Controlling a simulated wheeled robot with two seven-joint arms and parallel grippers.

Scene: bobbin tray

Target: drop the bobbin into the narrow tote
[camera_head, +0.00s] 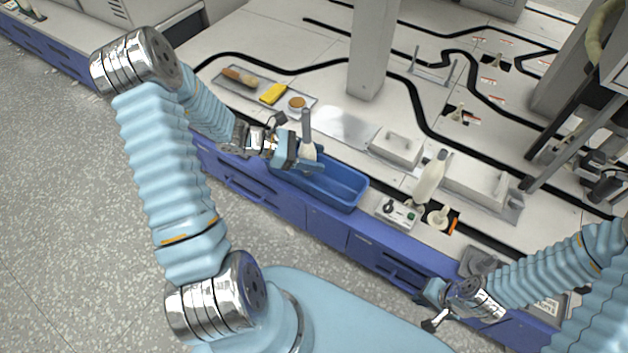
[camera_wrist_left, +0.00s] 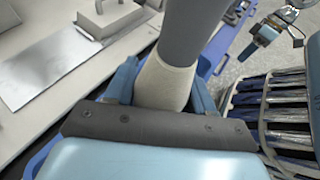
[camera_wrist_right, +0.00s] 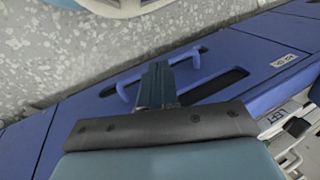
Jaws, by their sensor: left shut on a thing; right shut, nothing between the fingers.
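The bobbin (camera_head: 307,150) has a cream-white body and a dark grey upper shaft. It stands roughly upright in my left gripper (camera_head: 303,162), whose fingers are shut on its cream part. In the left wrist view the cream part of the bobbin (camera_wrist_left: 163,86) sits between both fingers. The narrow tote (camera_head: 345,194) is a long blue open bin at the bench's front edge. The left gripper and bobbin are over its far-left end, and the arm hides part of that end. My right gripper (camera_head: 432,312) is shut and empty, low at the bench front; its closed fingers show in the right wrist view (camera_wrist_right: 157,84).
A shallow tray (camera_head: 238,91) with a yellow sponge (camera_head: 273,94) lies behind the tote. A thick pillar (camera_head: 372,50) rises behind.

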